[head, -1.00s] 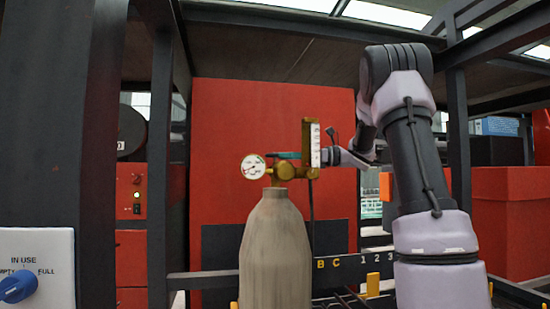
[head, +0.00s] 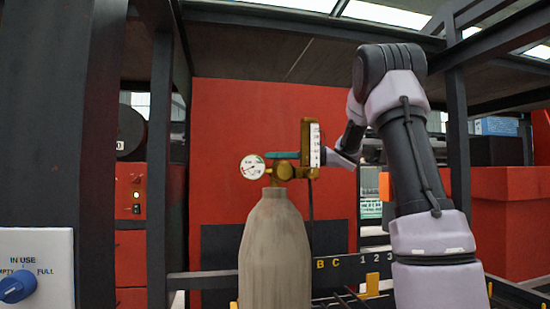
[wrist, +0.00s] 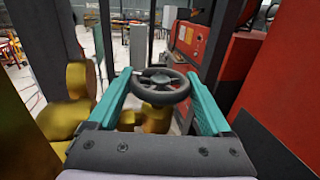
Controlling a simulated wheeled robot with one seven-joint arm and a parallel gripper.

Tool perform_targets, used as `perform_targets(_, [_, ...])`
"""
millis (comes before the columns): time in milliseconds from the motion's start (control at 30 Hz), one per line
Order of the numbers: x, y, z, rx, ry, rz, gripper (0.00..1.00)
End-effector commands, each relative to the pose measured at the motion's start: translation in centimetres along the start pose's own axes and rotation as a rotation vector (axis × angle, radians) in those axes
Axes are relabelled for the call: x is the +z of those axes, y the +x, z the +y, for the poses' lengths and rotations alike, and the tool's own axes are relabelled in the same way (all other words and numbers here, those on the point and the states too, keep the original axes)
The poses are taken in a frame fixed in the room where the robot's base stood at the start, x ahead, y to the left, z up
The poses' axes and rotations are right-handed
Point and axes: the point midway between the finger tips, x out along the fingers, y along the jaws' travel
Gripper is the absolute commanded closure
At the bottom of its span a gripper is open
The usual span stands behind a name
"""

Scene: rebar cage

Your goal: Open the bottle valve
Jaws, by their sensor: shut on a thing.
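The bottle (head: 274,250) is a beige-grey gas cylinder standing upright in the head view. A brass valve body (head: 283,172) sits on its neck, with a round white gauge (head: 252,167) at the left. A dark valve handwheel (wrist: 160,95) shows in the wrist view. My gripper (wrist: 160,77) has its teal fingers on both sides of the wheel and is shut on it. In the head view a teal finger (head: 282,155) shows just above the valve body; the wheel itself is hidden there.
An upright brass flowmeter (head: 309,148) stands right of the valve, close to my wrist. Dark frame posts (head: 160,170) stand left. A red panel (head: 225,130) is behind. A selector box with a blue knob (head: 17,289) is at the lower left.

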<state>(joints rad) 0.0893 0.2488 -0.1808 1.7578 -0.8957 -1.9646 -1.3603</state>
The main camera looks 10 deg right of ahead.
Motion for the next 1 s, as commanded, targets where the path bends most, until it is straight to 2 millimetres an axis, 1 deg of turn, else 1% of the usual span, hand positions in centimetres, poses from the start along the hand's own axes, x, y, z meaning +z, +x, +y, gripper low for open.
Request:
perform_targets(167, [-0.03,-0.06,-0.09,0.044,0.0,0.0,0.72])
perform_targets(367, [-0.13,-0.13,-0.21,0.163,0.0,0.0,0.72])
perform_targets(800, [-0.15,-0.23,-0.28,0.568,-0.003,-0.004,0.72])
perform_targets(1000, [-0.11,-0.18,-0.22,0.729,-0.004,-0.005,0.72])
